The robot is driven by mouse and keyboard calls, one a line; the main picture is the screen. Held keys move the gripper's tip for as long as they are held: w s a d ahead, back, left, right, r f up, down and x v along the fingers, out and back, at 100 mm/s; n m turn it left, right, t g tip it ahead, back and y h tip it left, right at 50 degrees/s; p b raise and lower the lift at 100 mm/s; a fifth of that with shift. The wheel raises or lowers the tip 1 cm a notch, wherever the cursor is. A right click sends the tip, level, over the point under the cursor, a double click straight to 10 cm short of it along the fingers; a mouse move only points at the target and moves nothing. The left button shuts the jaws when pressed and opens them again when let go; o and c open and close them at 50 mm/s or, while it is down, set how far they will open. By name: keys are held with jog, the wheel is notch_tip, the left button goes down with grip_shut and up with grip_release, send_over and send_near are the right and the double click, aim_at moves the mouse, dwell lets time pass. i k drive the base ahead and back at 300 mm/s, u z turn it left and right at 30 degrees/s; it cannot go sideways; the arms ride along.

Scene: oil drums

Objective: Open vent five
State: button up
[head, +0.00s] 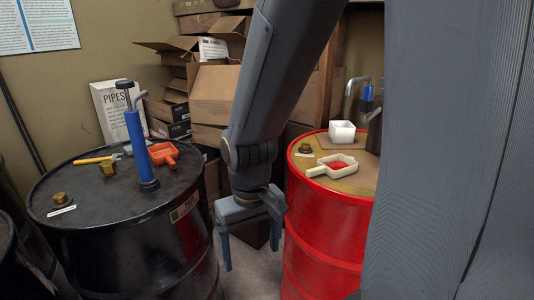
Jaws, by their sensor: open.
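A black drum (120,222) stands at left and a red drum (322,225) at right. A brass cap (60,199) sits on the black drum's top near its left front edge, with a small white label beside it. A second brass fitting (108,168) is farther back on that top. A brass cap (305,148) sits on the red drum's top near its left rim, also beside a small label. The labels are too small to read, so I cannot tell which is vent five. My gripper (251,256) is open and empty, pointing down between the drums, below their tops.
A blue hand pump (137,145), an orange scoop (163,155) and a yellow-handled tool (95,159) are on the black drum. Cardboard boxes (215,95) stack behind.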

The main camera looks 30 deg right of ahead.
aim_at(305, 146)
jog(key=u, duration=0.65)
jog(key=i, duration=0.25)
jog(key=z, duration=1.7)
